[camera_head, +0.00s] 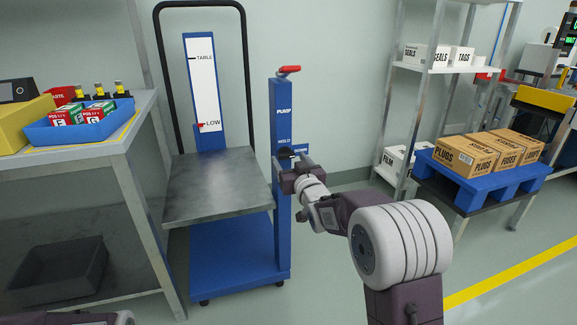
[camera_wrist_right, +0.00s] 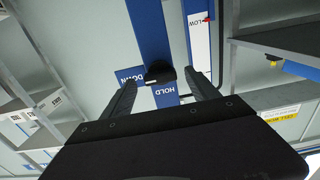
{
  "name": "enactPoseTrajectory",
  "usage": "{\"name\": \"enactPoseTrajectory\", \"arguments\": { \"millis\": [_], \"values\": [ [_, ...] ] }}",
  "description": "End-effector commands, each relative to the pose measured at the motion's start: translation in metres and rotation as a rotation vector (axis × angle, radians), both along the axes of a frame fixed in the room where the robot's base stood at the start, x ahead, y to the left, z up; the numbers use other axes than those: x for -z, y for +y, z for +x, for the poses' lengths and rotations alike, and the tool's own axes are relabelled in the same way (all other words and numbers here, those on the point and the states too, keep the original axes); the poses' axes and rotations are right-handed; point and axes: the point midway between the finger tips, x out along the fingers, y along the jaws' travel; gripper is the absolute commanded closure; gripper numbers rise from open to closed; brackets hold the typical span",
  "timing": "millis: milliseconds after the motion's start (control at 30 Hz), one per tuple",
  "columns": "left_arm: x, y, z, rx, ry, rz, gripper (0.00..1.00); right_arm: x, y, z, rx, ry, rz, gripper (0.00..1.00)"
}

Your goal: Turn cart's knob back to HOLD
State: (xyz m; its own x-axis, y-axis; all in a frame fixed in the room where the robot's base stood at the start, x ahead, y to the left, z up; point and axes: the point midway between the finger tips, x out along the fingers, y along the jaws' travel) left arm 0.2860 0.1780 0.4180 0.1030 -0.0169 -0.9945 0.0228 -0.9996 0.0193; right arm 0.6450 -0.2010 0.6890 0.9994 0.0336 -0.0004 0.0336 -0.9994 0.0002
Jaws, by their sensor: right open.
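The cart (camera_head: 232,262) is blue, with a grey steel deck (camera_head: 220,185) and a blue post marked PUMP (camera_head: 283,125). The black knob (camera_wrist_right: 160,71) sits on the post's face. The HOLD label (camera_wrist_right: 166,92) is below it in the right wrist view, and the DOWN label (camera_wrist_right: 130,74) is to its left. The knob's pale mark seems turned toward the DOWN side. My right gripper (camera_head: 296,161) is at the post, its open fingers on either side of the knob in the right wrist view (camera_wrist_right: 160,78); contact cannot be told. My left gripper is out of view.
A red lever (camera_head: 289,70) tops the post. The deck's red pointer (camera_head: 202,125) is at LOW. A steel workbench (camera_head: 125,145) with a blue bin (camera_head: 80,125) stands left. A blue pallet (camera_head: 478,183) with boxes and shelving stand right. Floor right of the cart is clear.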

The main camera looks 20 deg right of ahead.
Motion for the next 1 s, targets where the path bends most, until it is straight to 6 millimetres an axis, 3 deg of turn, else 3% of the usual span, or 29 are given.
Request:
{"name": "enactPoseTrajectory", "arguments": {
  "millis": [133, 400, 633, 1000],
  "values": [
    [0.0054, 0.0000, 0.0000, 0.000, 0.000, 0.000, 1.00, 0.0008, 0.0008, 0.0120, -0.001, 0.000, 0.000, 0.31],
    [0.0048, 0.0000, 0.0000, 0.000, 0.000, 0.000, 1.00, -0.0006, 0.0009, 0.0136, -0.001, 0.000, 0.000, 0.31],
    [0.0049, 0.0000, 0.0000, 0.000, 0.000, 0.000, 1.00, -0.0006, 0.0008, 0.0134, -0.001, 0.000, 0.000, 0.93],
    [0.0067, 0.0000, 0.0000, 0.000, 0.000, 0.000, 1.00, 0.0001, 0.0008, 0.0133, -0.001, -0.002, -0.074, 0.93]
  ]
}}
